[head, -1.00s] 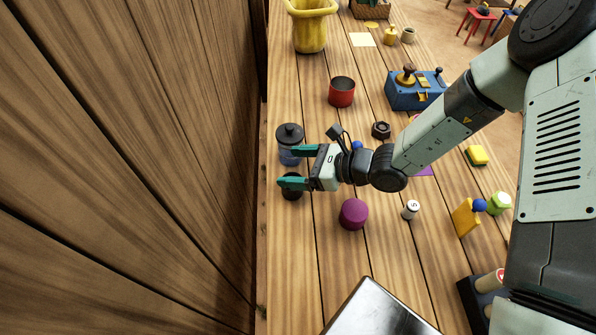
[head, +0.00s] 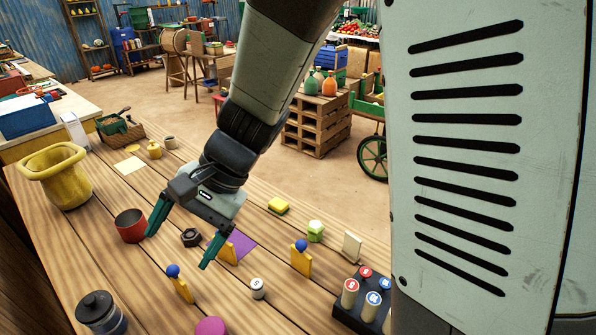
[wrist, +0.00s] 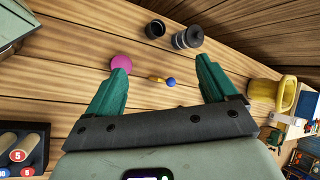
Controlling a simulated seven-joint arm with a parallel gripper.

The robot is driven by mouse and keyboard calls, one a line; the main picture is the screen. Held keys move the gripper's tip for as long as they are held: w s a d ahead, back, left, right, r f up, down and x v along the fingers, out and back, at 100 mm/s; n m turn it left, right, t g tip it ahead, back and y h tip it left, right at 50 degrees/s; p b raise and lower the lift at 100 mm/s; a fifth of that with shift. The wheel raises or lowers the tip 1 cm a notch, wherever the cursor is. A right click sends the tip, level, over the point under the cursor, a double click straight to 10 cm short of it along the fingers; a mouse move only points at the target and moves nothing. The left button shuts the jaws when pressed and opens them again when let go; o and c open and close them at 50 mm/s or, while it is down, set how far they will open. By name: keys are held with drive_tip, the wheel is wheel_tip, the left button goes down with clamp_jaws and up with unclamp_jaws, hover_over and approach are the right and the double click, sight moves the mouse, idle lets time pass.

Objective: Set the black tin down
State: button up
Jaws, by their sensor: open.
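The black tin (wrist: 155,29) shows in the wrist view as a short dark cylinder on the wooden table, beside a jar with a black lid (wrist: 188,38). It is out of frame in the head view, where the jar (head: 101,312) shows at the bottom left. My gripper (head: 178,250) is open and empty above the middle of the table. In the wrist view its teal fingers (wrist: 162,66) are wide apart and the tin lies beyond them, touching neither.
A yellow piece with a blue ball (head: 181,287) is near the fingers. A red cup (head: 130,226) and yellow pot (head: 57,178) stand left. A magenta round object (head: 211,327) is at the front. A rack of numbered pegs (head: 350,312) stands right.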

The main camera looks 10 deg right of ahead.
drive_tip(key=s+d+r+n+t+h, duration=0.1)
drive_tip(key=s+d+r+t+h, duration=0.1)
drive_tip(key=d+r, duration=0.2)
drive_tip(key=s+d+r+n+t+h, duration=0.1)
drive_tip(key=d+r, duration=0.4)
drive_tip(key=d, duration=0.6)
drive_tip(key=s+d+r+n+t+h, duration=0.1)
drive_tip(key=s+d+r+t+h, duration=0.3)
drive_tip(key=d, duration=0.4)
drive_tip(key=shift+s+d+r+t, duration=0.25)
drive_tip(key=shift+s+r+t, duration=0.25)
drive_tip(key=shift+r+t, duration=0.2)
